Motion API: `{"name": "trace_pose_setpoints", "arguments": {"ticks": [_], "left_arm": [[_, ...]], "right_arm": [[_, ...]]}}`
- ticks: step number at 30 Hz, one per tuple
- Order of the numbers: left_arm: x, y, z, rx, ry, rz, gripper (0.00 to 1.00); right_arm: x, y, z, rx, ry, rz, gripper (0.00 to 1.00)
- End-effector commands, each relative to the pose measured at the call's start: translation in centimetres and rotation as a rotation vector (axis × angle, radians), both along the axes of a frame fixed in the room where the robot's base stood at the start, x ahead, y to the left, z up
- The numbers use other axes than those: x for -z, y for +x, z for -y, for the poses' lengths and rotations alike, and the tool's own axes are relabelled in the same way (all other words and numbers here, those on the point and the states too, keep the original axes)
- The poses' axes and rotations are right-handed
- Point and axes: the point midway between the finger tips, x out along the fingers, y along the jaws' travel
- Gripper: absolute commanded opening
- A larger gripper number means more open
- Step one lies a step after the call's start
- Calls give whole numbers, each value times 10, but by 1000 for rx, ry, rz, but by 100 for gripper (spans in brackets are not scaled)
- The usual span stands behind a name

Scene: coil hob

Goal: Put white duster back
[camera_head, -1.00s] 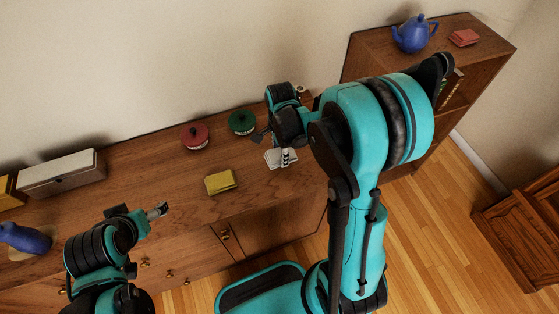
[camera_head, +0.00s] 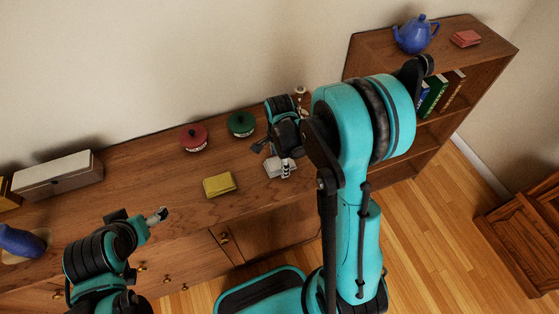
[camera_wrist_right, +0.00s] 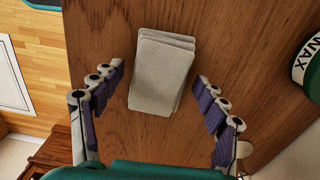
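The white duster (camera_head: 276,170) is a folded, pale grey-white cloth lying on the wooden sideboard, near its right end. My right gripper (camera_head: 272,161) is above it and partly hides it in the head view. In the right wrist view the duster (camera_wrist_right: 160,72) lies between the spread fingers of my right gripper (camera_wrist_right: 159,78), with a gap on each side. That gripper is open and empty. My left gripper (camera_head: 160,215) is over the front of the sideboard at the left, away from the duster. Its finger opening is too small to judge.
A yellow cloth (camera_head: 219,185), a red tin (camera_head: 194,138) and a green tin (camera_head: 241,124) stand left of the duster on the sideboard (camera_head: 130,170). A shelf unit (camera_head: 484,62) at the right bears a blue teapot (camera_head: 415,35) and red cloths (camera_head: 465,38).

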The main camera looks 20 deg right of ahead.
Motion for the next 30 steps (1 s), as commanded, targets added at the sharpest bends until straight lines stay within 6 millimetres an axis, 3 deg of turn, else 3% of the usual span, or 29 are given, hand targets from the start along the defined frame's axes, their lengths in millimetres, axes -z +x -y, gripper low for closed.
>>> {"name": "trace_pose_setpoints", "arguments": {"ticks": [8,11,21,30], "left_arm": [[-5,0,0,0,0,0,80],[-11,0,0,0,0,0,80],[-37,0,0,0,0,0,80],[-45,0,0,0,0,0,80]], "right_arm": [[-5,0,0,0,0,0,73],[-20,0,0,0,0,0,73],[-94,0,0,0,0,0,73],[-127,-2,-1,-25,-2,10,73]]}}
